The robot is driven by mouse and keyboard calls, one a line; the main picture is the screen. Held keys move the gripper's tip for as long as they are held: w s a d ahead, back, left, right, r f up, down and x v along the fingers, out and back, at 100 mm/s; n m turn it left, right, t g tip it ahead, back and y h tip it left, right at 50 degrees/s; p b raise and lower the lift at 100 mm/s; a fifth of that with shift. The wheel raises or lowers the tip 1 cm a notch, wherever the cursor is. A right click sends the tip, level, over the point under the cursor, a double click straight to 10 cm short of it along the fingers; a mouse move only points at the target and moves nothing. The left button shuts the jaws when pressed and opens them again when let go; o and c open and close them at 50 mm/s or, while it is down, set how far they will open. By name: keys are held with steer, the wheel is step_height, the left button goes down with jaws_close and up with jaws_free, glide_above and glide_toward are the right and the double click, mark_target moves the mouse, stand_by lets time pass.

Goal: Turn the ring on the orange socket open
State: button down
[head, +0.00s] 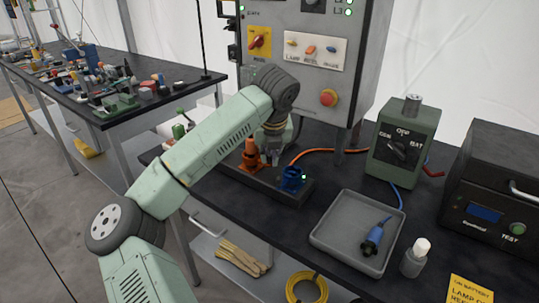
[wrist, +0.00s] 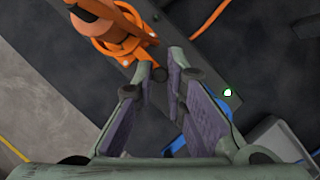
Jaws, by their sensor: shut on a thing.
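The orange socket (head: 250,160) stands on a dark strip on the workbench; in the wrist view its orange body and ring (wrist: 118,38) fill the upper left. My gripper (head: 271,160) points down just right of it. In the wrist view the fingertips of my gripper (wrist: 162,66) are close together at the lower right edge of the orange ring. The jaws are shut on the ring's edge, though the exact contact is small and partly hidden by the fingers.
A blue socket (head: 292,179) stands close to the right of my gripper. An orange cable (head: 325,151) runs behind. A grey tray (head: 345,238) holds a blue plug (head: 373,241). A control panel (head: 300,75) rises behind, and a green switch box (head: 402,143) stands right.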

steer(key=shift+f, duration=0.1)
steer(key=shift+s+a+f+m+h+b, duration=0.1)
steer(key=shift+s+a+m+h+b, duration=0.3)
steer(key=shift+m+b, duration=0.6)
steer(key=shift+s+a+m+h+b, duration=0.4)
steer(key=shift+a+m+b, duration=0.25)
steer(key=shift+m+b, duration=0.55)
steer(key=a+m+g+h+p, duration=0.3)
steer(key=a+m, duration=0.4)
steer(key=m, duration=0.6)
steer(key=shift+w+r+g+h+p, duration=0.3)
steer(key=shift+w+p, duration=0.1)
steer(key=shift+p, duration=0.1)
steer(key=shift+f+m, duration=0.1)
steer(key=shift+m, duration=0.2)
steer(key=c, duration=1.6)
jaws_free()
steer(key=shift+c, duration=0.2)
